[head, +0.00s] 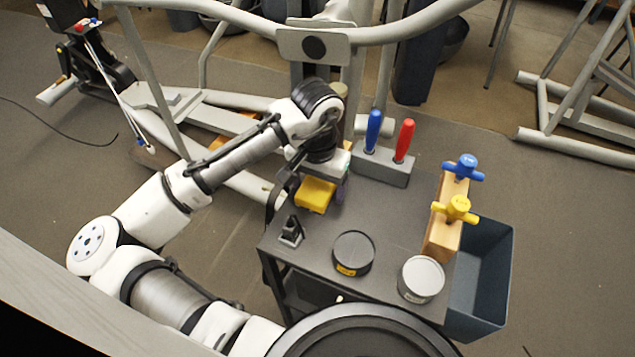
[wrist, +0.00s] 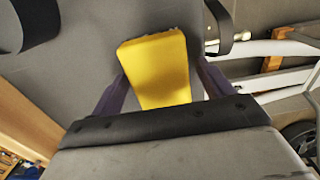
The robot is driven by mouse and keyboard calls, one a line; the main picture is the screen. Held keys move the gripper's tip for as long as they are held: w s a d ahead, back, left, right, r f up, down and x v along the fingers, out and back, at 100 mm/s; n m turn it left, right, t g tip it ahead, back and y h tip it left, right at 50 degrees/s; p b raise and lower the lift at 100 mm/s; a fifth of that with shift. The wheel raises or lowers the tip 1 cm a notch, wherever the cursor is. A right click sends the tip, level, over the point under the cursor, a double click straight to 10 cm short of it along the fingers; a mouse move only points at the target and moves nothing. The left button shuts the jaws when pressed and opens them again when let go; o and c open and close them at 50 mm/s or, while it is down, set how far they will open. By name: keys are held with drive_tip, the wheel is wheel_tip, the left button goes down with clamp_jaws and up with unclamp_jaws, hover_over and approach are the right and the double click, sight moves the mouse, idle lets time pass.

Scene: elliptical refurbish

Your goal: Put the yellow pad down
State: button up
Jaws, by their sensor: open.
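The yellow pad (head: 314,195) is at the left back part of the dark cart top (head: 395,215), just below my gripper (head: 322,182). In the wrist view the yellow pad (wrist: 157,65) lies between the two purple fingers of my gripper (wrist: 160,82). A narrow gap shows on each side of the pad, and the jaws are open around it. My gripper's body hides the pad's near end. Whether the pad's underside fully touches the cart top is hard to tell.
Behind stands a grey block (head: 381,165) with blue and red handles. A small black stand (head: 290,233), a black tin (head: 352,253) and a grey-lidded tin (head: 421,278) are nearer. A wooden block (head: 441,235) with T-handles and a blue bin (head: 495,275) are right. The cart's middle is clear.

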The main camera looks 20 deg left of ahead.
sight(313, 184)
wheel_tip(313, 184, up, 14)
drive_tip(key=b, duration=0.1)
drive_tip(key=shift+a, duration=0.45)
drive_tip(key=shift+s+f, duration=0.1)
idle(0.4)
